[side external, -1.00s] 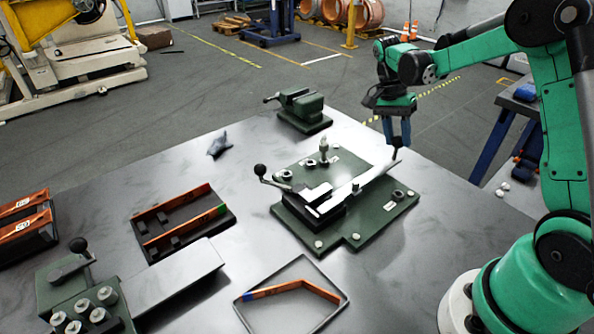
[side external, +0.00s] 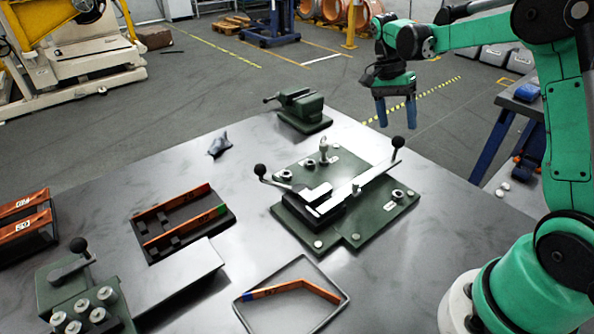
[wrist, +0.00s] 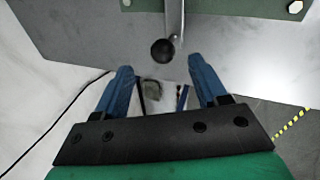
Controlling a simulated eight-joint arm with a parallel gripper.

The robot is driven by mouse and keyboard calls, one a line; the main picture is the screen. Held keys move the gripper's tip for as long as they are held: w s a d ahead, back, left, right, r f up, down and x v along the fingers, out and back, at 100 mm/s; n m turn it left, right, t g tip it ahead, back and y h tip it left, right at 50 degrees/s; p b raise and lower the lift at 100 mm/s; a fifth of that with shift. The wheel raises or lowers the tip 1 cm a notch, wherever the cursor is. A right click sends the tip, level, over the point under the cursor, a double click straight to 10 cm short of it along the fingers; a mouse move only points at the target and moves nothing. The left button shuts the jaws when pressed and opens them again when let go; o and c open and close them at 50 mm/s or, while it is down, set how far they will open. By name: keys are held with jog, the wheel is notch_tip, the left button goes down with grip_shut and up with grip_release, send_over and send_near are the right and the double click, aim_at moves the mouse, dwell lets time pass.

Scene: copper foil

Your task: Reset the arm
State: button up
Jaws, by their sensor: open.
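My gripper (side external: 396,111) is open and empty. It hangs in the air above and behind the right end of the green bending fixture (side external: 380,222). Its two blue fingers point down, apart from everything. The fixture's long lever (side external: 365,181) ends in a black ball knob (side external: 398,142), which stands below the gripper. In the wrist view the open fingers (wrist: 161,85) are spread, and the black knob (wrist: 162,51) shows beyond them, between their tips. A shorter lever with a black knob (side external: 260,170) is at the fixture's left.
A green vise (side external: 302,110) stands at the table's far edge. A dark rack (side external: 190,225) holds copper strips, and a tray (side external: 236,303) holds a bent strip. A clamp block (side external: 75,290) is at front left.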

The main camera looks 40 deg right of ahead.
jog(key=shift+v, duration=0.9)
jog(key=s+a+n+t, duration=0.3)
jog(key=a+n+t, duration=0.2)
jog(key=a+n, duration=0.3)
jog(key=s+a+r+n+t, duration=0.1)
jog(key=s+a+n+t, duration=0.2)
jog(key=a+n+t, duration=0.3)
jog(key=a+n, duration=0.2)
jog(key=shift+s+a+r+y, duration=0.25)
jog(key=shift+a+y, duration=0.05)
jog(key=shift+a, duration=0.05)
